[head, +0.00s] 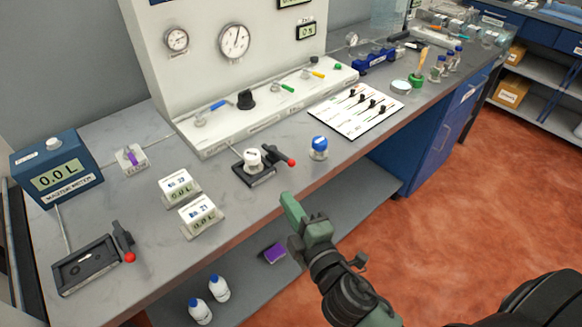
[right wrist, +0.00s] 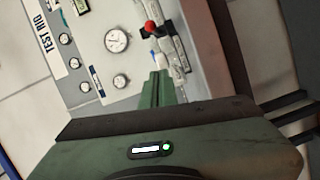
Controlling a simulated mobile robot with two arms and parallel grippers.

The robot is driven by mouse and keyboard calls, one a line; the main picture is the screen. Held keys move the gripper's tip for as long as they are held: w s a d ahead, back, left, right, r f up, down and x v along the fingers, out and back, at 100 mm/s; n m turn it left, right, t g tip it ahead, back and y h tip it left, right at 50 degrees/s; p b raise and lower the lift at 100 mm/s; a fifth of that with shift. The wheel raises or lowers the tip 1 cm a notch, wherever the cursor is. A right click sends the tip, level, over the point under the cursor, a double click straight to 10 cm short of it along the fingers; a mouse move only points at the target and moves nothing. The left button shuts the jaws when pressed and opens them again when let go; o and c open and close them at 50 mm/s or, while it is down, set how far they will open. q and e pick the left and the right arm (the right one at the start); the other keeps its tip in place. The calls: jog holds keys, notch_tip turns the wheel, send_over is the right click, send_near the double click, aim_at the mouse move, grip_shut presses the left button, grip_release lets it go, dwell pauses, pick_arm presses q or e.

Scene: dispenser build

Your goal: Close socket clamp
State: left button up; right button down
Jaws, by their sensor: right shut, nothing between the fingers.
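A black clamp base (head: 262,178) holds a white round piece (head: 252,158) near the bench's front edge. Its dark lever with a red tip (head: 286,161) points right. A second black clamp-like fixture (head: 88,268) is an empty flat frame at the left, with an upright red-knobbed lever (head: 128,254). I cannot tell which one is the socket clamp. My right gripper (head: 291,207), green, is shut and empty in front of the bench, apart from both. Its shut fingers show in the right wrist view (right wrist: 156,86), with a red knob (right wrist: 151,27) beyond. My left gripper is not in view.
A blue-capped jar (head: 319,148) stands right of the middle clamp. The gauge panel (head: 215,80) rises behind. A lower shelf (head: 245,255) holds two bottles. The floor at right is clear.

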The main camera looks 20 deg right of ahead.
jog(key=shift+a+r, duration=0.1)
jog(key=shift+r, duration=0.1)
jog(key=p, duration=0.3)
send_near(278, 154)
jog(key=w+a, duration=0.1)
jog(key=a, duration=0.2)
jog(key=w+a+r, duration=0.1)
jog(key=shift+w+a, duration=0.35)
jog(key=shift+a, duration=0.05)
jog(key=d, duration=0.1)
jog(key=w+d+f, duration=0.1)
jog(key=shift+w+d, duration=0.2)
jog(key=shift+d, duration=0.15)
jog(key=shift+w+d+f, duration=0.1)
jog(key=shift+w+d, duration=0.05)
jog(key=shift+d, duration=0.35)
